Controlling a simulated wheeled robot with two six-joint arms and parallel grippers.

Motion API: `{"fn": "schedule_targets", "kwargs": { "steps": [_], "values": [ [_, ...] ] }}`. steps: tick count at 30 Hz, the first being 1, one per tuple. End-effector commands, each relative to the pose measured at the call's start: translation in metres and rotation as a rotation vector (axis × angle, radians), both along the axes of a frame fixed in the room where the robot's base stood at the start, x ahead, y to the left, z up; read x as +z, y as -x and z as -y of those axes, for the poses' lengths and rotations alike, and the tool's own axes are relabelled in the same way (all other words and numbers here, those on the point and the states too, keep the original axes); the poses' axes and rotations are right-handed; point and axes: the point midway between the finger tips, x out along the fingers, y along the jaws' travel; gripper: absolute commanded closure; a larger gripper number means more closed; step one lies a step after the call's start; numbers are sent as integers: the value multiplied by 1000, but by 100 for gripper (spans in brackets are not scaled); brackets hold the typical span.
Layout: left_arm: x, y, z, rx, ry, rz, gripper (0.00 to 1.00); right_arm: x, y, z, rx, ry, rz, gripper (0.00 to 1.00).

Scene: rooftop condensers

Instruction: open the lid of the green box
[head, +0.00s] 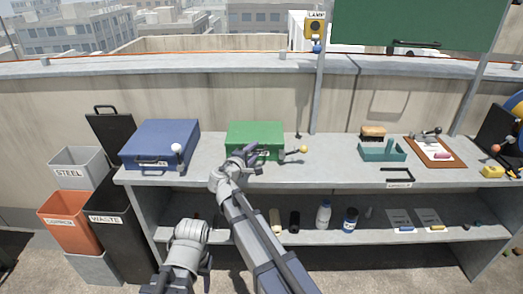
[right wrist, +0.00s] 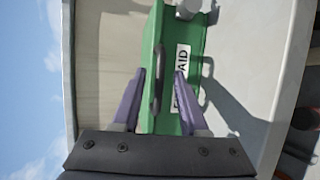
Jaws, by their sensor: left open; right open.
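The green box (head: 256,135) stands shut on the worktop, against the back wall. Its front has a white label reading "AID" (right wrist: 183,75), partly covered, and a dark handle (right wrist: 157,78). My right gripper (head: 247,152) is at the box's front left. In the right wrist view its purple fingers (right wrist: 160,76) are apart, with the handle between them in the picture; I cannot tell whether they touch it. My left gripper (head: 206,266) is low at the front, below the worktop edge and away from the box; its fingers are hard to make out.
A blue box (head: 161,142) stands left of the green box. A lever with a yellow knob (head: 303,150) is close on the right. A teal tray (head: 382,152) and clipboard (head: 433,151) are further right. Bins (head: 70,215) stand left; bottles (head: 323,214) are on the lower shelf.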

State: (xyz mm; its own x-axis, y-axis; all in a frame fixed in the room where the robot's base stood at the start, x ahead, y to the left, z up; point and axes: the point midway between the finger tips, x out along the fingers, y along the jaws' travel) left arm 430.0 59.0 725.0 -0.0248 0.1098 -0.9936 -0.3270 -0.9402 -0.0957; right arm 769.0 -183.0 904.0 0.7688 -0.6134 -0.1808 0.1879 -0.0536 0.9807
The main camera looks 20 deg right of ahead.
Motion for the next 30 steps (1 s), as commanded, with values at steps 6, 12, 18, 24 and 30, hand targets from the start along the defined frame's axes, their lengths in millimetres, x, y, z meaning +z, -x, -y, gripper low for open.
{"fn": "schedule_targets", "kwargs": {
  "steps": [6,12,18,24,30],
  "values": [
    [-2,0,0,0,0,0,50,-2,-5,-1,1,0,0,57],
    [-2,0,0,0,0,0,50,-2,-5,-1,1,0,0,64],
    [-2,0,0,0,0,0,50,-2,-5,-1,0,0,0,87],
    [-2,0,0,0,0,0,50,-2,-4,-1,0,0,0,100],
    [-2,0,0,0,0,0,50,-2,-4,-1,0,-1,-1,100]
  ]
}}
